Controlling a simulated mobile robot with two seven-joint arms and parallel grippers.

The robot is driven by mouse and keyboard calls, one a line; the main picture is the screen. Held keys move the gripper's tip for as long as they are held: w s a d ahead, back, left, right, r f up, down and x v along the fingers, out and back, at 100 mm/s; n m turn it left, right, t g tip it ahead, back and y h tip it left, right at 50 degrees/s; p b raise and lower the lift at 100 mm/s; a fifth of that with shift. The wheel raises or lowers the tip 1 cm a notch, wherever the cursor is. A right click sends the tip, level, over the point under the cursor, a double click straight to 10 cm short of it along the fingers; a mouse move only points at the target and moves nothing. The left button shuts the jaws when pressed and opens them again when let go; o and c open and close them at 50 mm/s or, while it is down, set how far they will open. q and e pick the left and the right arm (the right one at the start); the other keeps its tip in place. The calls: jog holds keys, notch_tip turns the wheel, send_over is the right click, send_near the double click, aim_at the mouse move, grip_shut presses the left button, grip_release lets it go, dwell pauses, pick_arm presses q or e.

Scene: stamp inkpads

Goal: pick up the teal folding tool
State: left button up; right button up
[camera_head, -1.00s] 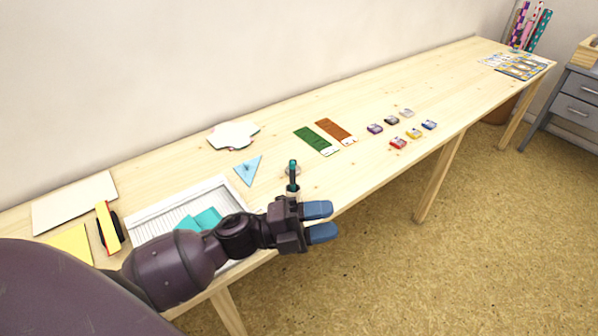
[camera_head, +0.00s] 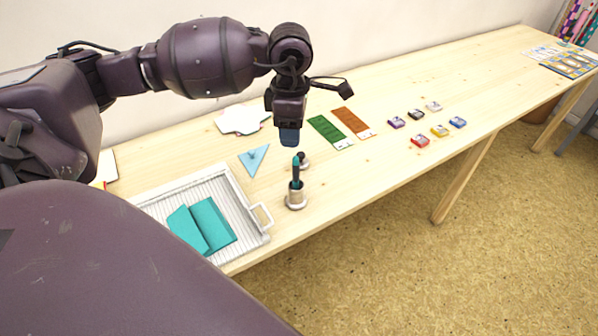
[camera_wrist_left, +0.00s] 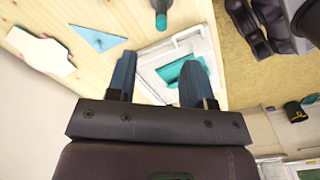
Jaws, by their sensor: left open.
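In the left wrist view the teal tool (camera_wrist_left: 161,14) shows at the top edge, seen nearly end-on. My left gripper (camera_head: 289,139) points down, slightly behind and above the tool in the head view, apart from it. Its two blue fingers (camera_wrist_left: 159,62) are open, with nothing between them. My right gripper is not seen.
A white tray (camera_head: 264,228) holding teal card (camera_head: 205,225) lies left of the cup. A small dark knob-like thing (camera_head: 304,160) stands just behind it. A blue triangle (camera_head: 254,160), green card (camera_head: 326,131), brown card (camera_head: 350,121) and inkpads (camera_head: 420,141) lie around. Table right of the cup is clear.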

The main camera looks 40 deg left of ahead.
aim_at(296, 157)
pick_arm(q)
notch_tip(296, 157, down, 5)
jog(key=shift+f, duration=0.15)
jog(key=shift+w+d+f+b, duration=0.15)
jog(key=shift+f+b, duration=0.15)
jog(key=shift+f, duration=1)
jog(key=shift+w+d+f+b, duration=0.15)
jog(key=shift+f+b, duration=0.1)
jog(key=shift+f, duration=1.05)
jog(key=shift+s, duration=0.1)
grip_shut()
